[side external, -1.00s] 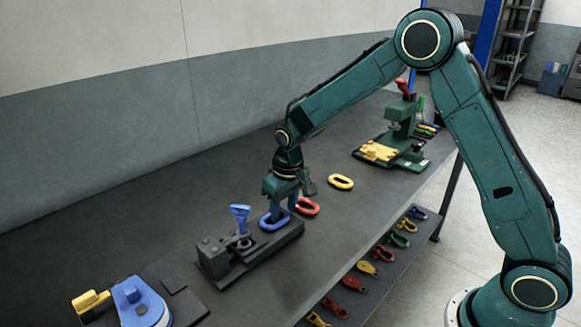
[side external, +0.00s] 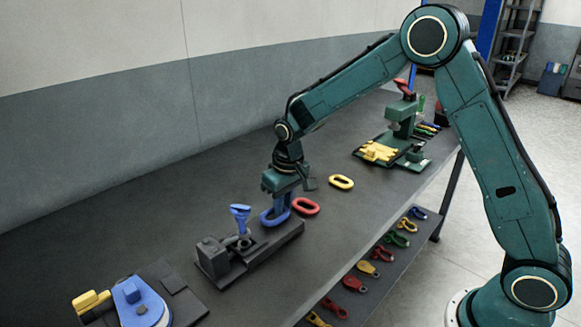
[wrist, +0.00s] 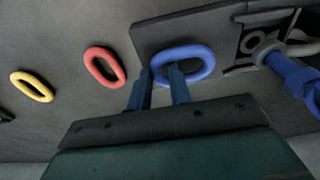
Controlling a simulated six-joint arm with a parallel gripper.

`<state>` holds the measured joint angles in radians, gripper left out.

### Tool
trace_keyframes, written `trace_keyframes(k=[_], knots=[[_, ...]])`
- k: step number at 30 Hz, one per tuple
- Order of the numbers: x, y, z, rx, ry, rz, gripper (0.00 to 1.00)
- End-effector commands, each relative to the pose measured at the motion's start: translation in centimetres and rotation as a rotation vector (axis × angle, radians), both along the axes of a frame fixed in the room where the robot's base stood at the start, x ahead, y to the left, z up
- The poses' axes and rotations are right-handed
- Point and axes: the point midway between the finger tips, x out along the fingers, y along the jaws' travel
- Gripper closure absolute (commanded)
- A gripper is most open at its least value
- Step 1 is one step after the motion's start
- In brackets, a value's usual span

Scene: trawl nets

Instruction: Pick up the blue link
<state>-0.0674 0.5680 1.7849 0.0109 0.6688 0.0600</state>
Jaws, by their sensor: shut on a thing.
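The blue link (side external: 267,222) is an oval ring at the right end of the dark fixture block, close to the red link. My gripper (side external: 279,207) points down over it, its blue fingers shut on the link. In the wrist view, the blue link (wrist: 203,53) shows in front of my gripper (wrist: 160,73), with the fingers at its left end. The fingers partly hide the link. I cannot tell clearly whether it is clear of the block.
The red link (side external: 306,206) and yellow link (side external: 341,182) lie on the dark bench to the right. A blue-handled clamp (side external: 240,218) stands on the fixture block (side external: 222,268) just left. A green press (side external: 402,125) stands farther back. The bench behind is bare.

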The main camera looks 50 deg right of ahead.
Motion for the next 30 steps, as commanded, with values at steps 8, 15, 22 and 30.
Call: trace_keyframes(k=[8, 15, 22, 30], knots=[[0.1, 0.0, 4.3, 0.0, -0.007, 0.0, 1.0], [0.1, 0.0, 9.5, 0.001, -0.008, 0.0, 1.0], [0.1, 0.0, 14.3, 0.001, -0.007, 0.0, 1.0], [0.1, 0.0, 17.8, 0.001, -0.005, 0.0, 1.0]])
